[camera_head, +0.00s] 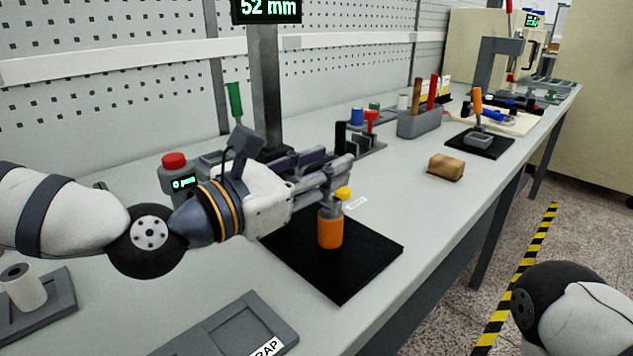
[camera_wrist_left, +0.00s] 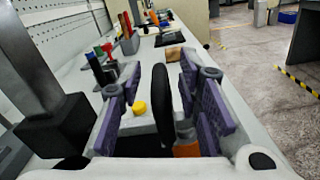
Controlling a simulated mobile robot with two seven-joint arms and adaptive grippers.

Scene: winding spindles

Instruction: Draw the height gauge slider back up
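The height gauge column (camera_head: 267,80) stands behind the bench's front part, with a display reading 52 mm (camera_head: 268,10) at its top. In the left wrist view, a dark block (camera_wrist_left: 62,125) sits on the grey column at the left; it looks like the slider. My left gripper (camera_head: 335,172) is in front of the column, pointing right. Its purple-padded fingers are apart in the left wrist view (camera_wrist_left: 160,100). A yellow knob (camera_head: 343,193) and an orange cylinder (camera_head: 330,230) show by its fingertips. A dark upright shape (camera_wrist_left: 163,105) appears between the fingers; whether they touch it is unclear.
A black mat (camera_head: 345,285) lies under the orange cylinder. A red-topped unit (camera_head: 174,162) stands left, a grey tray (camera_head: 225,340) at the front. A brown block (camera_head: 445,167) and a tool holder (camera_head: 420,123) are farther right. Bench surface between them is clear.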

